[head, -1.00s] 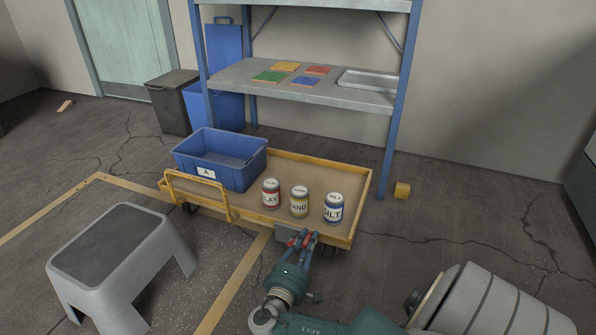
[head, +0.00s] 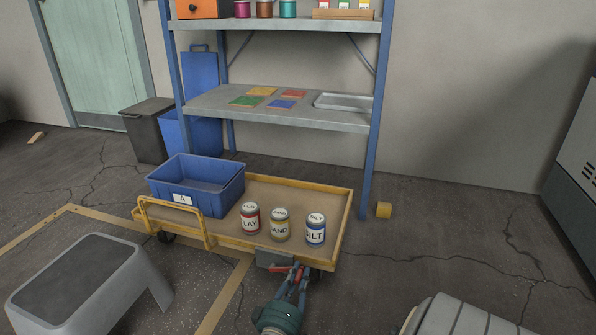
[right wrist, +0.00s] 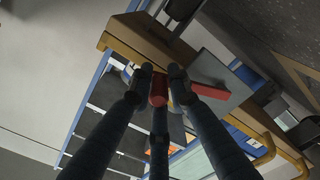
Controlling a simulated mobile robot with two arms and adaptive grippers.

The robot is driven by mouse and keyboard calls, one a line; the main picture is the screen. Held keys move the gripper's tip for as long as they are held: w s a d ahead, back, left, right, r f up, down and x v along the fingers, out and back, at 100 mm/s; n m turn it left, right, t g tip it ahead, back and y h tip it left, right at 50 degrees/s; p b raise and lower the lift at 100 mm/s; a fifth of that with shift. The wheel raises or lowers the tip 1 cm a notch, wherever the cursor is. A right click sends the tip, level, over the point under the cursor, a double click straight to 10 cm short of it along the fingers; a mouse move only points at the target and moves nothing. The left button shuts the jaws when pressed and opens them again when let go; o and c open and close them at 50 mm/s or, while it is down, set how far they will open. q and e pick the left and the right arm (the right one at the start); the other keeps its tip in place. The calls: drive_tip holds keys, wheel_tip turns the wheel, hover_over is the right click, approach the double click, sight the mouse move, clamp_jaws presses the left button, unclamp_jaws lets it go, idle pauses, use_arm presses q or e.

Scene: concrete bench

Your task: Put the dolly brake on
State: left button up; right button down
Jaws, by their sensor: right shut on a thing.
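The dolly (head: 345,215) is a low cart with a yellow frame, a tan deck and a yellow handle hoop at its left. A grey plate (head: 268,259) is on its front side near the right corner, with a red brake lever (head: 279,269) beside it. My right gripper (head: 291,276) is at this lever, reaching up from below in the picture. In the right wrist view, its fingers (right wrist: 160,85) are closed around the red lever (right wrist: 158,90), close to the grey plate (right wrist: 228,72). The fingers partly hide the lever. My left gripper is not in view.
On the deck are a blue bin (head: 215,200) marked A and three labelled cans, red (head: 250,222), tan (head: 280,230) and blue (head: 315,233). A grey step stool (head: 70,280) stands front left. A shelf rack (head: 290,115) is behind.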

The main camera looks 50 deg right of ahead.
drive_tip(key=shift+w+r, duration=0.1)
drive_tip(key=shift+r, duration=0.1)
drive_tip(key=c, duration=1.7)
unclamp_jaws()
drive_tip(key=shift+o, duration=0.2)
drive_tip(key=shift+f, duration=0.1)
wheel_tip(320, 180, up, 10)
drive_tip(key=shift+r, duration=0.1)
